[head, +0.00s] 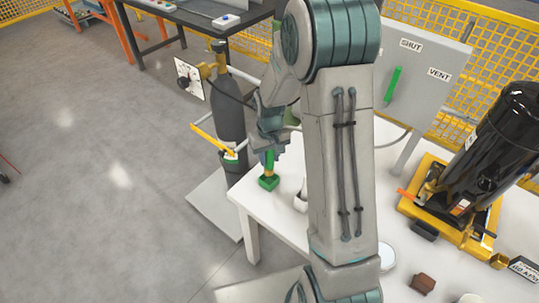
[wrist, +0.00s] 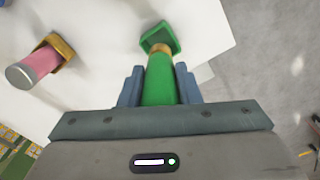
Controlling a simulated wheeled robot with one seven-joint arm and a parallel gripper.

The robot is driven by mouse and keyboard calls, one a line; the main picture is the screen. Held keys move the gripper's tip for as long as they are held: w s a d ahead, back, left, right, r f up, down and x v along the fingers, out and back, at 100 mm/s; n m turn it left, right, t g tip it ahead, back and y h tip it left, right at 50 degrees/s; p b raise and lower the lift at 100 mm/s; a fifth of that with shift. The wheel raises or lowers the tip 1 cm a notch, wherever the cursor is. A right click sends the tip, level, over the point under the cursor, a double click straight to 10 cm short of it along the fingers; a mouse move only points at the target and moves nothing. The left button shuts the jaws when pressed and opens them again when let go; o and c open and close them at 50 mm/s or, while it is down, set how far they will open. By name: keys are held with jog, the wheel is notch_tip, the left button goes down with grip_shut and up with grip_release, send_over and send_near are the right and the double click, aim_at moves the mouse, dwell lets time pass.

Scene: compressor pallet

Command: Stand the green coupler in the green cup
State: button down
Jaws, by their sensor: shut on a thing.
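My gripper (wrist: 158,84) is shut on the green coupler (wrist: 160,78), with one blue-grey finger on each side of it. The coupler is a green cylinder with a brass-coloured end pointing at the green cup (wrist: 161,35). The cup is square and green, near the edge of the white table. In the head view the cup (head: 268,183) stands at the table's left corner, with the coupler (head: 270,160) directly over it. The coupler's lower end overlaps the cup; I cannot tell whether it is inside or just above.
In the wrist view a pink cylinder with a grey end (wrist: 36,66) stands in a yellow-orange cup (wrist: 62,46) on the white table (head: 290,165). A dark gas cylinder (head: 230,105) stands beyond the table's left edge. A black tank (head: 492,135) on a yellow base is at right.

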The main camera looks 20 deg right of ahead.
aim_at(270, 169)
jog(key=shift+f+b, duration=1.85)
jog(key=shift+f, duration=0.65)
jog(key=shift+f+b, duration=0.5)
jog(key=shift+f, duration=0.15)
jog(key=c, duration=1)
grip_release()
jog(key=shift+r, duration=0.1)
jog(key=shift+o, duration=0.2)
notch_tip(270, 169, up, 14)
jog(key=shift+f, duration=0.1)
